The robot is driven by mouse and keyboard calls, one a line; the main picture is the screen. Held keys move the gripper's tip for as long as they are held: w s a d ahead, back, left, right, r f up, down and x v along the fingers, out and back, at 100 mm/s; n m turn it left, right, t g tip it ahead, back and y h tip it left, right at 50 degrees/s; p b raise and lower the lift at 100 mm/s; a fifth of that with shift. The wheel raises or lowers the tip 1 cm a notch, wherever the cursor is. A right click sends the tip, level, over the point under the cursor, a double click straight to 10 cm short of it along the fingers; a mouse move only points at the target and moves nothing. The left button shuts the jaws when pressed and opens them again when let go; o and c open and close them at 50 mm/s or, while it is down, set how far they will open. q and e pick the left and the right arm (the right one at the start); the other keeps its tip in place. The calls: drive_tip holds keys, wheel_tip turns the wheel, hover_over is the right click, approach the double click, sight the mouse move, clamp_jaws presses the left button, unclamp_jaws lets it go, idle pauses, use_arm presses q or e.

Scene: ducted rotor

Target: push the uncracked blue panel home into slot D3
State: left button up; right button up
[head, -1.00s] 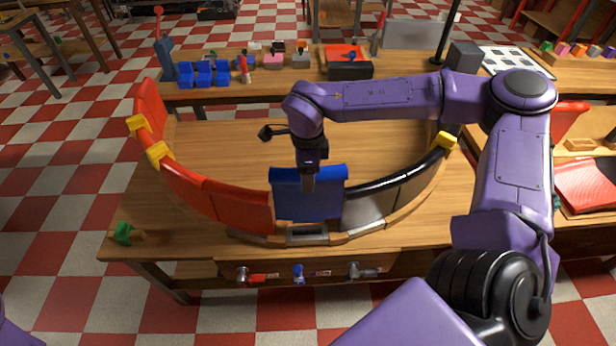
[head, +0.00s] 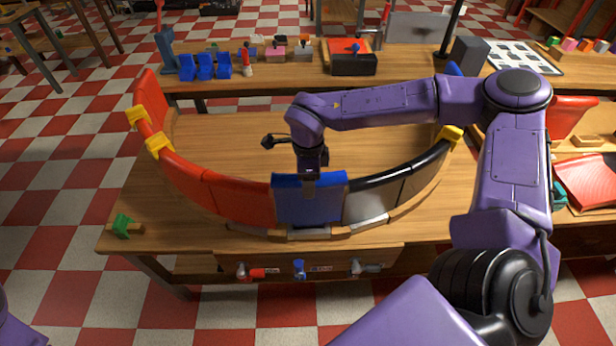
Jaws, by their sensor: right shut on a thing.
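The blue panel (head: 309,205) stands upright in the curved duct ring, between a red panel (head: 247,203) on its left and a grey panel (head: 372,204) on its right. Its lower edge is down at the wooden base rail (head: 245,227), at the front of the ring. I cannot read a slot label, and no crack shows on the panel's visible face. My right gripper (head: 309,180) is shut on the panel's top edge from above. My left gripper is not in view.
Yellow clamps (head: 159,146) sit on the ring's left rim, with another yellow clamp (head: 451,134) at right. A green clamp (head: 123,226) lies at the table's left front. Blue parts (head: 204,67) and a dark box (head: 351,58) stand on the back bench. The ring's middle is clear.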

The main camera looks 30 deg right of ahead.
sight(309, 202)
drive_tip(key=shift+r, duration=0.1)
idle(0.3)
drive_tip(key=shift+p, duration=0.4)
drive_tip(key=shift+f, duration=0.2)
drive_tip(key=shift+f+b, duration=1.15)
drive_tip(key=shift+f, duration=0.75)
drive_tip(key=o, duration=1.1)
